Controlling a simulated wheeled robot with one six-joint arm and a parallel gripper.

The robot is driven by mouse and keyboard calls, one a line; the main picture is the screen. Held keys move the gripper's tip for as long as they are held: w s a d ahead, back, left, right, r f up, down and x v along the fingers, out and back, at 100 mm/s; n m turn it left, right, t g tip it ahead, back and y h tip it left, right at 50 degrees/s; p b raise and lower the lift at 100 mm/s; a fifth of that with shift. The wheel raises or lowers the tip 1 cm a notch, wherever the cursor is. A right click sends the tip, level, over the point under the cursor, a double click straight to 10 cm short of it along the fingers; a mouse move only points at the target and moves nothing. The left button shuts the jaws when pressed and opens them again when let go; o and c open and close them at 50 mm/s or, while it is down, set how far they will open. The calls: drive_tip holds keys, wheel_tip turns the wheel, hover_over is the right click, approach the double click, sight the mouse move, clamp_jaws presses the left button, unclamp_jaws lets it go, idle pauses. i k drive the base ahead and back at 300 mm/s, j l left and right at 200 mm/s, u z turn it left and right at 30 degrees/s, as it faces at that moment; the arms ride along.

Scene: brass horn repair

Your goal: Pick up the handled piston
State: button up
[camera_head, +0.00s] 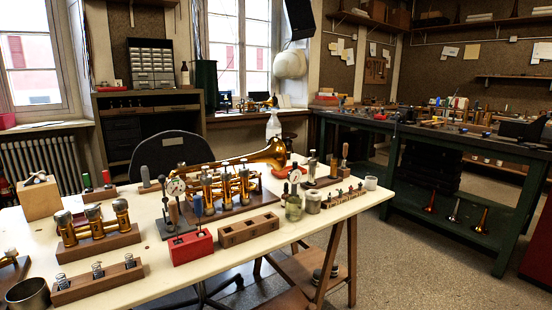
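I cannot single out the handled piston for certain. Several upright pieces with handle-like tops stand on the cream table (150,255). Among them are a grey-topped piece (145,177) at the left, a red-topped piece (87,181) and a green-topped piece (106,177). More stand in a wooden rack (322,182) right of the middle. A brass valve block (227,187) stands on a wooden base at the centre, with dial gauges beside it. A second brass valve set (94,222) sits on a wooden stand at the left. My gripper is not in view.
A red block (192,247), an empty-looking wooden socket block (248,230), a glass bottle (293,207) and a metal cup (27,294) crowd the table's front. A brass bell (268,155) lies behind. A dark chair (172,150) stands beyond. Floor (425,260) is open before the green workbench (450,200).

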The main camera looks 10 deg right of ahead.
sight(346, 146)
drive_tip(key=i+l+u, duration=0.15)
drive_tip(key=l, duration=0.15)
drive_tip(key=i+l+u, duration=0.2)
drive_tip(key=l, duration=0.15)
drive_tip(key=i+l+u, duration=0.15)
drive_tip(key=l, duration=0.2)
drive_tip(key=l+u, duration=0.15)
drive_tip(key=l, duration=0.2)
drive_tip(key=i+l, duration=0.15)
drive_tip(key=l, duration=0.35)
drive_tip(key=i+l, duration=0.1)
drive_tip(key=l, duration=0.35)
drive_tip(key=i+l, duration=0.15)
drive_tip(key=l, duration=0.35)
drive_tip(key=i+l, duration=0.15)
drive_tip(key=l, duration=0.3)
drive_tip(key=i+l, duration=0.1)
drive_tip(key=l, duration=0.4)
drive_tip(key=i+l, duration=0.15)
drive_tip(key=l, duration=0.3)
drive_tip(key=i+l, duration=0.15)
drive_tip(key=l, duration=0.35)
drive_tip(key=i+l, duration=0.1)
drive_tip(key=l, duration=0.35)
